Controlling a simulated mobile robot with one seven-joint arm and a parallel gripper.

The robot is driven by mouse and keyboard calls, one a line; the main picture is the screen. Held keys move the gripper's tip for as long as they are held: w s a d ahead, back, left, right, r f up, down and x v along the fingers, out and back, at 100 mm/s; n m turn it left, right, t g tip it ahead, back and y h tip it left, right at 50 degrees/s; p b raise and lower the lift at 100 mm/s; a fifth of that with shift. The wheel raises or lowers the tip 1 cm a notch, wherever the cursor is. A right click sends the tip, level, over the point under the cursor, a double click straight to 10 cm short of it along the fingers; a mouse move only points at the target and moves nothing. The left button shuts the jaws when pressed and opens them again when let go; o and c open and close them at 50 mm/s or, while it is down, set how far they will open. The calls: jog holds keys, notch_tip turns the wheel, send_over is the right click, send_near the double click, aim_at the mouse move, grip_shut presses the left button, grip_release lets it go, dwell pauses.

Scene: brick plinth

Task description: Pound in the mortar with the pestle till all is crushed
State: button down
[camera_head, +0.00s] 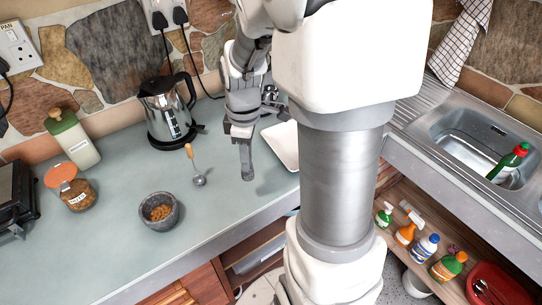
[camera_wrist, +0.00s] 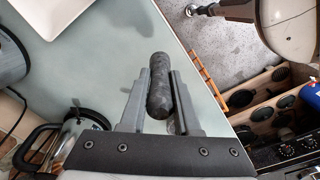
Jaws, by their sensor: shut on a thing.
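The dark grey stone mortar (camera_head: 158,226) stands upright on the counter, left of my gripper in the head view. It holds brown pieces (camera_head: 159,212) that look whole or coarse, though they are small in the picture. My gripper (camera_head: 242,134) is shut on the grey pestle (camera_head: 247,163), which hangs down from the fingers. The pestle is to the right of the mortar and apart from it, seemingly a little above the counter. In the wrist view the pestle (camera_wrist: 159,88) lies between the two fingers (camera_wrist: 158,76). The mortar does not show there.
A ladle with a wooden handle (camera_head: 198,180) lies between mortar and pestle. A kettle (camera_head: 168,112) stands behind it, and a white tray (camera_head: 284,144) is right of my gripper. A lidded jar (camera_head: 75,192) and a bottle (camera_head: 76,143) stand left.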

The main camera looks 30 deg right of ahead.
jog(key=w+a+f+t+y, duration=0.1)
jog(key=w+a, duration=0.3)
jog(key=a, duration=0.7)
jog(key=w+a+f, duration=0.1)
jog(key=w+a, duration=0.2)
jog(key=a, duration=0.9)
jog(key=shift+d+f+b, duration=0.15)
jog(key=shift+f+b, duration=0.9)
jog(key=shift+f, duration=0.2)
jog(key=shift+d+f+b, duration=0.1)
jog(key=shift+f+b, duration=0.9)
jog(key=shift+f, duration=0.2)
jog(key=c, duration=1.2)
grip_release()
grip_shut()
